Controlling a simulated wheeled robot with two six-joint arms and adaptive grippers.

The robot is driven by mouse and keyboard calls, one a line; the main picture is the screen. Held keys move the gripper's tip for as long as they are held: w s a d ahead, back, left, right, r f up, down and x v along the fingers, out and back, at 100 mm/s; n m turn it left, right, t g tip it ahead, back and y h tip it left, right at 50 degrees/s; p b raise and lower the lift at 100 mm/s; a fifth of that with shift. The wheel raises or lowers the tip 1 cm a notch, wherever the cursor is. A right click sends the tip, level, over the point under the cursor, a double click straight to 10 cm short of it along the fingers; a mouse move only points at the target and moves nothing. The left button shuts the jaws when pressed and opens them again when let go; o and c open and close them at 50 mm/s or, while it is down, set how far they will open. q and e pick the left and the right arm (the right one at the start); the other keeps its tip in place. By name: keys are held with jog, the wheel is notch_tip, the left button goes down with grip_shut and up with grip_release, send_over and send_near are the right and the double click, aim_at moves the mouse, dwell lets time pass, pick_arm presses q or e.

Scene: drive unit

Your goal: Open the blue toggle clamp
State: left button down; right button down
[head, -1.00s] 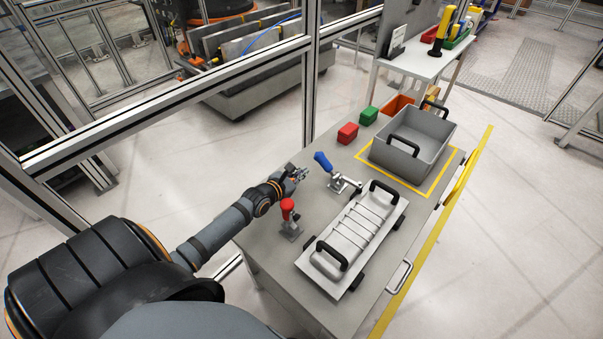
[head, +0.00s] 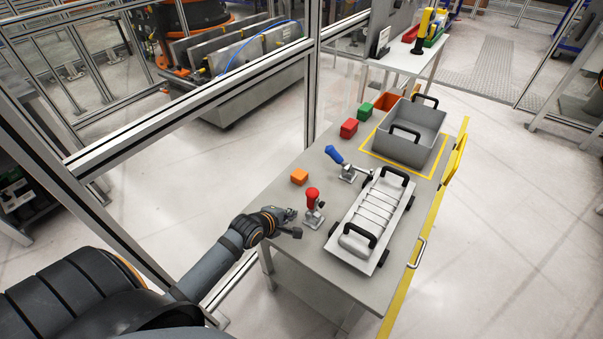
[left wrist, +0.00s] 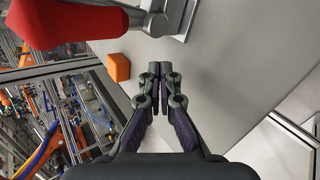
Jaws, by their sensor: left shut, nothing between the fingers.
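The blue toggle clamp (head: 334,154) stands at the left side of the grey table, its blue handle slanting up and to the left from a metal base (head: 347,173). A red-handled clamp (head: 312,195) stands nearer to me with its handle upright. My left gripper (head: 294,223) is shut and empty beside the red clamp, at the table's left edge and well apart from the blue clamp. In the left wrist view its fingers (left wrist: 160,84) are together, with the red handle (left wrist: 70,22) large at upper left. The blue clamp is not visible there. My right gripper is out of view.
An orange block (head: 299,177) lies left of the clamps; it also shows in the left wrist view (left wrist: 118,67). A plate with black handles (head: 350,222) lies to the right. Red (head: 349,128) and green (head: 365,111) blocks and a grey bin (head: 420,150) are behind. A fence post (head: 313,80) stands behind the table.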

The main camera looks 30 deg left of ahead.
pick_arm(q)
jog(key=s+m+g, duration=0.1)
jog(key=s+m, duration=0.1)
jog(key=m, duration=0.1)
jog(key=s+d+m+g, duration=0.1)
jog(key=s+m, duration=0.2)
jog(key=s+d+m+g, duration=0.1)
jog(key=s+m, duration=0.2)
jog(key=m, duration=0.1)
jog(key=shift+s+d+y, duration=0.2)
jog(key=shift+s+y, duration=0.05)
jog(key=shift+y, duration=0.15)
jog(key=s+f+m+g+y, duration=0.1)
jog(key=s+f+m+g, duration=0.15)
jog(key=s+m, duration=0.4)
jog(key=s+a+f+m+g, duration=0.15)
jog(key=s+f, duration=0.25)
jog(key=f, duration=0.7)
jog(key=s+a+f+m+g, duration=0.1)
jog(key=s+a+f+m, duration=0.15)
jog(key=f, duration=0.95)
jog(key=s+f, duration=0.6)
jog(key=s, duration=0.2)
jog(key=s+f+n+g+p, duration=0.1)
jog(key=s+f, duration=0.5)
jog(key=s, duration=0.3)
jog(key=shift+s+f, duration=0.3)
